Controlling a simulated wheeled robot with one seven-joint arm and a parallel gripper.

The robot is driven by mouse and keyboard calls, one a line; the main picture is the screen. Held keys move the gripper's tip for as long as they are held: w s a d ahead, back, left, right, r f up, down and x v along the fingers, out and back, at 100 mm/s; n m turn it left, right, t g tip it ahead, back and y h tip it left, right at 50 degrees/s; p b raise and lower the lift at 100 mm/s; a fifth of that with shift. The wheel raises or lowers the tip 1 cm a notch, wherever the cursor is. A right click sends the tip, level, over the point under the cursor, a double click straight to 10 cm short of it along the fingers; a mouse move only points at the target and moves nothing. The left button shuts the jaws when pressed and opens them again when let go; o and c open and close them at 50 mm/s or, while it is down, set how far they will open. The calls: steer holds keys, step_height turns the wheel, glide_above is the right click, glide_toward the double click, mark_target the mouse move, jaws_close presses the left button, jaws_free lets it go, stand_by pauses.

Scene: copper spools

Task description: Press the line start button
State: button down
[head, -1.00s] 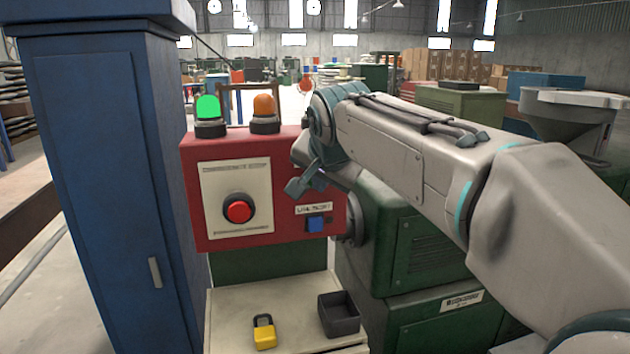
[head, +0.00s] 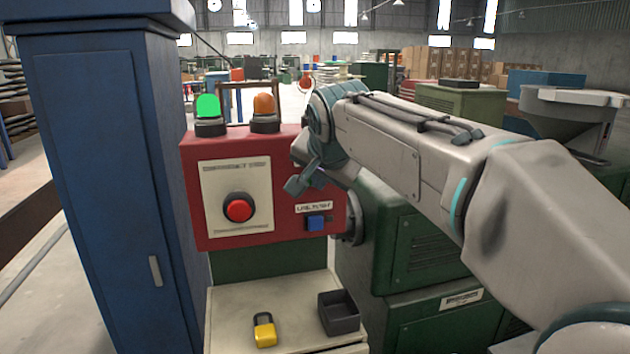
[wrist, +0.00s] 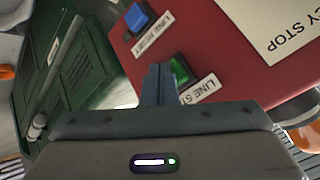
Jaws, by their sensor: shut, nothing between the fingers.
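The line start button (wrist: 180,68) is green and square, on the red control panel (wrist: 225,50), with a partly covered label starting "LINE ST" below it. My gripper (wrist: 159,72) is shut and empty, its fingertips just beside the green button in the wrist view. I cannot tell whether they touch it. In the head view my gripper (head: 297,187) is in front of the panel's upper right, and the green button is hidden behind it.
A blue line reset button (head: 315,223) sits below my gripper; it also shows in the wrist view (wrist: 137,18). A red emergency stop (head: 238,208) is to the left. A lit green lamp (head: 207,107) and an amber lamp (head: 264,107) top the panel. A yellow padlock (head: 264,331) and dark bin (head: 339,313) lie below.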

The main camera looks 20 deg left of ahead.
steer(key=shift+s+d+b, duration=0.35)
steer(key=shift+s+d, duration=0.05)
steer(key=shift+s, duration=0.25)
steer(key=s+d, duration=0.1)
steer(key=s+b, duration=0.1)
steer(key=s, duration=0.1)
steer(key=s+d+b, duration=0.1)
steer(key=shift+s+d, duration=0.15)
steer(key=shift+d, duration=0.15)
stand_by(0.5)
steer(key=s+d+f+g+h, duration=0.1)
steer(key=d+f+h, duration=0.1)
steer(key=d+f, duration=0.75)
steer(key=s+d+f+n+g+h, duration=0.1)
steer(key=s+d+f+g, duration=0.3)
steer(key=s+d+f, duration=1.2)
step_height(320, 180, down, 2)
steer(key=d+n, duration=0.1)
steer(key=d, duration=0.2)
steer(key=shift+f+h, duration=0.15)
steer(key=shift+h, duration=0.25)
steer(key=shift+s+a, duration=0.1)
